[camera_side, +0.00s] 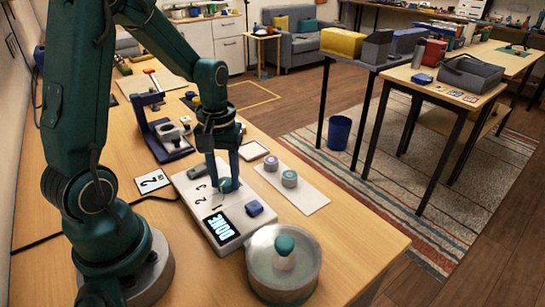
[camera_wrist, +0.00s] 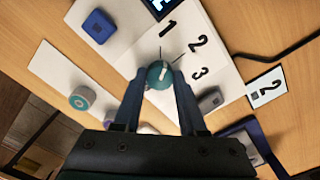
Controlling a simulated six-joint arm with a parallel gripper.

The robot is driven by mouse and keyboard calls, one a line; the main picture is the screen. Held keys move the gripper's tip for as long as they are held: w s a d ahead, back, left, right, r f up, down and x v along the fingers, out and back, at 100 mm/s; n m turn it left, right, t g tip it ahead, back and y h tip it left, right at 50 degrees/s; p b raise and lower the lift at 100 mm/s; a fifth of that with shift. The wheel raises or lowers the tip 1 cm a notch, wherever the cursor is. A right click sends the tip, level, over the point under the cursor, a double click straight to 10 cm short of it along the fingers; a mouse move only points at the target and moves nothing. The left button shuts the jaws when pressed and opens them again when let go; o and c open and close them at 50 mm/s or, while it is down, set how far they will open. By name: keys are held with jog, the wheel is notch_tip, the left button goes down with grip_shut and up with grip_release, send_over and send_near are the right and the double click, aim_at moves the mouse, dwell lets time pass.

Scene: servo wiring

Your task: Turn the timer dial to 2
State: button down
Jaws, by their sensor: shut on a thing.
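The timer dial is a round teal knob (camera_side: 228,186) on a white panel (camera_side: 205,185). In the wrist view the dial (camera_wrist: 159,76) sits between my two fingertips, with printed 1, 2 and 3 around its far and right sides. A small pale mark on the dial seems to face up and right, roughly towards the 2; its exact angle is hard to read. My gripper (camera_side: 226,175) comes down from above and is shut on the dial. The panel's display (camera_side: 222,226) reads DONE. A white card with a 2 (camera_side: 152,181) lies left of the panel.
A blue square button (camera_side: 255,208) is on the panel. A clear round container with a teal-topped knob (camera_side: 285,262) stands at the front. A blue stand (camera_side: 165,138) is behind.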

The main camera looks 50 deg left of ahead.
aim_at(225, 181)
jog(key=m, duration=0.5)
jog(key=shift+m, duration=0.3)
dwell(0.4)
jog(key=shift+c, duration=2.3)
grip_release()
jog(key=shift+r, duration=0.1)
jog(key=shift+r, duration=2.5)
